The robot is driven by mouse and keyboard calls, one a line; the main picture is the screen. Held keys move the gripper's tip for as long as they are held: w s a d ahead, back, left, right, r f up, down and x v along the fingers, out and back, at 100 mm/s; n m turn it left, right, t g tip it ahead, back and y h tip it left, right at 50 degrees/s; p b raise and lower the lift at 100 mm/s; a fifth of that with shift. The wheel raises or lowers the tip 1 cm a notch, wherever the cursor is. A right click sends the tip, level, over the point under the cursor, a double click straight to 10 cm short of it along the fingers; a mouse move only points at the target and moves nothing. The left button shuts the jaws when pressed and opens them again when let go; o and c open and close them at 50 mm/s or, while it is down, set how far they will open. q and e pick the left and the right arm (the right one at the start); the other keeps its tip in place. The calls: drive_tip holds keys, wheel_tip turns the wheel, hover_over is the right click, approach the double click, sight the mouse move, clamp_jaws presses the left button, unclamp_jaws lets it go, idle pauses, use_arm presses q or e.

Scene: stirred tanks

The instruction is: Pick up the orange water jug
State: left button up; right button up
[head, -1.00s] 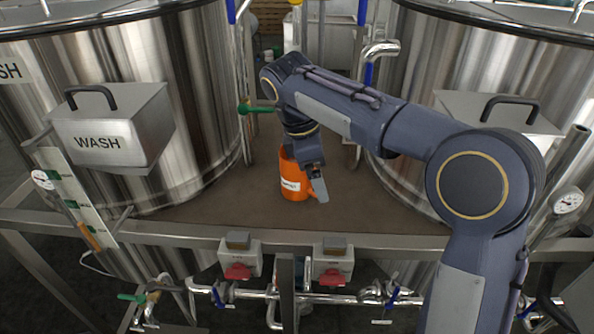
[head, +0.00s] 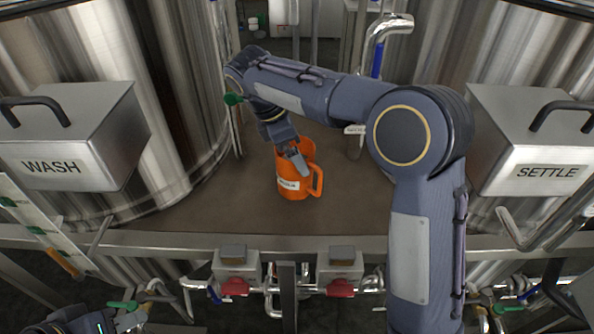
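The orange water jug (head: 291,186) stands upright on the brown deck between two steel tanks. It has a white label on its front and its handle points right. My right arm reaches over from the right, and its gripper (head: 296,160) points down at the jug's rim. A grey finger overlaps the jug's mouth; the other finger is not clearly visible, so I cannot tell whether it grips the wall. My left gripper (head: 128,319) is low in the bottom left corner, well away from the jug and partly cut off by the frame.
A steel WASH box (head: 75,140) is on the left tank and a SETTLE box (head: 530,150) on the right tank. A metal rail (head: 180,244) runs along the deck's front, with red-fitted boxes and pipes below. Bare deck (head: 225,208) lies left of the jug.

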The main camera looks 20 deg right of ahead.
drive_tip(key=shift+x, duration=1.45)
drive_tip(key=shift+r, duration=0.1)
drive_tip(key=c, duration=1.6)
drive_tip(key=s+a+r+b, duration=0.1)
drive_tip(key=s+a+r, duration=0.1)
drive_tip(key=s+r, duration=0.4)
drive_tip(key=s+a+r+b, duration=0.1)
drive_tip(key=s+a+r, duration=0.1)
drive_tip(key=s+r, duration=0.5)
drive_tip(key=shift+a+b, duration=0.3)
drive_tip(key=shift+b, duration=0.05)
